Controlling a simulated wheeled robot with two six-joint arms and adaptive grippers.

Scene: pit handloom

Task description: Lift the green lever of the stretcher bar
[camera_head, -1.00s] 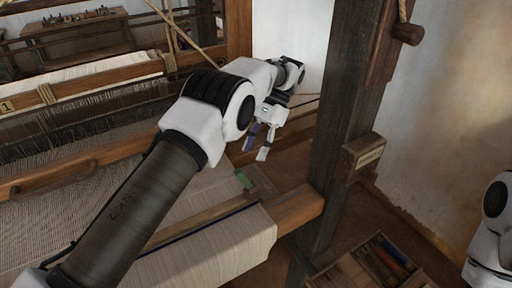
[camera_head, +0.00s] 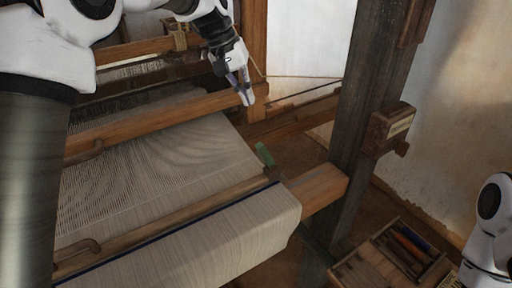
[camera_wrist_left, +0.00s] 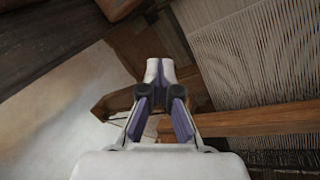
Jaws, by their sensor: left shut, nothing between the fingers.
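The green lever (camera_head: 265,155) stands tilted at the right end of the wooden stretcher bar (camera_head: 170,223), which lies across the pale cloth. My left gripper (camera_head: 247,97) is shut and empty. It hangs above and beyond the lever, near the loom's wooden crossbar, apart from the lever. In the left wrist view my fingertips (camera_wrist_left: 160,66) meet, and the green lever does not show there. On the right, only part of my right arm shows; its gripper is out of view.
A wooden tray (camera_head: 350,270) with tools sits at lower right. Warp threads (camera_wrist_left: 255,55) fill the wrist view's right.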

